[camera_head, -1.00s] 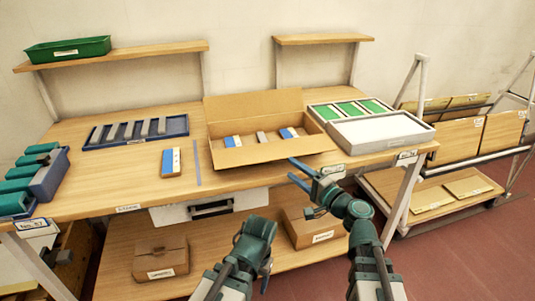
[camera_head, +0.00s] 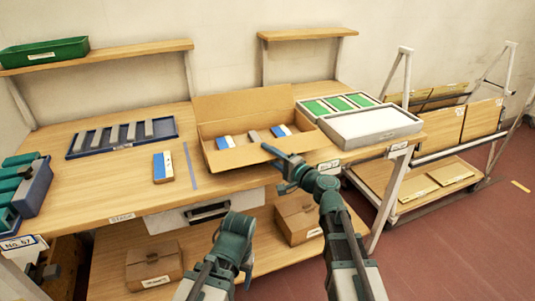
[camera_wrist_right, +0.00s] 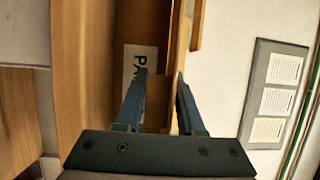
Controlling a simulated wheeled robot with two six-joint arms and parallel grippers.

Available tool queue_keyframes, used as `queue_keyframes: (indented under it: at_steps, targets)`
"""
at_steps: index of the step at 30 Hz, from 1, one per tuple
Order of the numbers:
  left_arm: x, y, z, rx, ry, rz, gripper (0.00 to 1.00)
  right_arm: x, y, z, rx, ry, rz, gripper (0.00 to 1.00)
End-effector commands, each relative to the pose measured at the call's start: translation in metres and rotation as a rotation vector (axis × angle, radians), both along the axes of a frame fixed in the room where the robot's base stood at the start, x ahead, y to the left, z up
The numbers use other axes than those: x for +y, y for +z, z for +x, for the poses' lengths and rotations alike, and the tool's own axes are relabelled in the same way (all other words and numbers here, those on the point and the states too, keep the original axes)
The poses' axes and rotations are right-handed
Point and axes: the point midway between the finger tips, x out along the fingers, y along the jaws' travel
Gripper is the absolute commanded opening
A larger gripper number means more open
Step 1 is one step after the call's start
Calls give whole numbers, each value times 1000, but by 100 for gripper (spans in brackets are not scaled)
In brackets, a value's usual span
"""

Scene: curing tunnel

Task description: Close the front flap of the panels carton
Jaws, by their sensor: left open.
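The panels carton (camera_head: 243,106) stands open on the bench, with its back flap up and several blue-and-white and grey pieces inside. My right gripper (camera_head: 272,168) is open at the right end of the front flap. In the right wrist view its two fingers (camera_wrist_right: 160,92) are apart, with brown cardboard between and beyond them; I cannot tell whether they touch it. A carton label (camera_wrist_right: 135,66) reading "PA" is partly hidden by a finger. My left gripper (camera_head: 246,272) is open, low in front of the bench, clear of the carton.
A grey tray (camera_head: 372,142) and green panels stand right of the carton. A blue-and-white block (camera_head: 163,167) and a blue rack (camera_head: 75,151) lie to the left. Closed cartons (camera_head: 154,265) sit on the lower shelf. A panel cart (camera_head: 425,195) stands at right.

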Motion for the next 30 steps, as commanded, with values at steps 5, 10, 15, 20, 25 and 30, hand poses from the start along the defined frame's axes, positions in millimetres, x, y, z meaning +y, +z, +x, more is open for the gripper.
queue_keyframes:
  at_steps: [5, 10, 15, 20, 25, 30]
  targets:
    - [0, 0, 0, 0, 0, 0, 66, 0, 0, 0, 0, 0, 0, 3]
    - [0, 0, 0, 0, 0, 0, 66, 0, 0, 0, 0, 1, -1, 0]
    - [0, 0, 0, 0, 0, 0, 66, 0, -1, -1, 0, 1, -3, 0]
    - [0, 0, 0, 0, 0, 0, 66, 0, -1, -1, 0, 1, -4, 0]
    - [0, -1, 0, 0, 0, 0, 66, 0, -1, -1, 0, 1, -6, 0]
    - [0, -1, 0, 0, 0, 0, 66, 0, -2, -1, 0, 1, -6, 0]
